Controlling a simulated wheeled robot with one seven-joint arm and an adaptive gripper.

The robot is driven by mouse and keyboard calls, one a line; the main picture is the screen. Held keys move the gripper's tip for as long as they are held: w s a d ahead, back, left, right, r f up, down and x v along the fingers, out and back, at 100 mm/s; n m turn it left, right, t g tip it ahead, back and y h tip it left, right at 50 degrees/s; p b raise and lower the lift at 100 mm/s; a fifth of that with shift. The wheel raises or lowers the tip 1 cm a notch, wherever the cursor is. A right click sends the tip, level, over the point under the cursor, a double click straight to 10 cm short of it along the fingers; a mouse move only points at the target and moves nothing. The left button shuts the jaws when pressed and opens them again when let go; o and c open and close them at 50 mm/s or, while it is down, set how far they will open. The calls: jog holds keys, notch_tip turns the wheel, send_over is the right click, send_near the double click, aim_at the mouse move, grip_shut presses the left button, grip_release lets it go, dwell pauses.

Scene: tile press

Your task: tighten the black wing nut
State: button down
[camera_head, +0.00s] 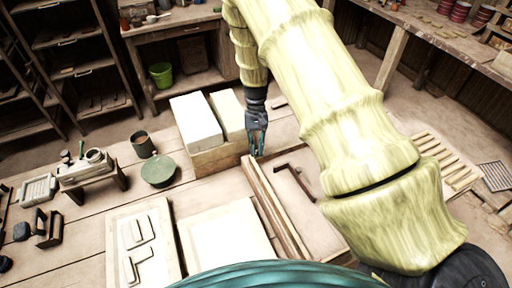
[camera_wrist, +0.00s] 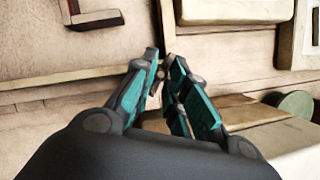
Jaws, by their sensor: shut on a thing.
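My gripper (camera_head: 257,150) reaches down in front of the wooden box, at the far end of a pair of long wooden rails (camera_head: 272,207). In the wrist view its teal fingers (camera_wrist: 162,68) come close together at the tips, beside the rails. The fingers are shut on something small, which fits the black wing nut. The fingertips cover it, so its shape and how far it is turned cannot be seen. No other black wing nut is clearly visible.
A wooden box (camera_head: 222,156) with pale blocks (camera_head: 195,121) stands just behind my gripper. A dark angled bar (camera_head: 294,181) lies right of the rails. A pale slab (camera_head: 225,238) lies in front.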

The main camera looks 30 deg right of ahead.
dwell(0.5)
jog(key=c, duration=1.4)
grip_release()
jog(key=shift+r, duration=0.1)
jog(key=v, duration=1.2)
jog(key=shift+w, duration=0.1)
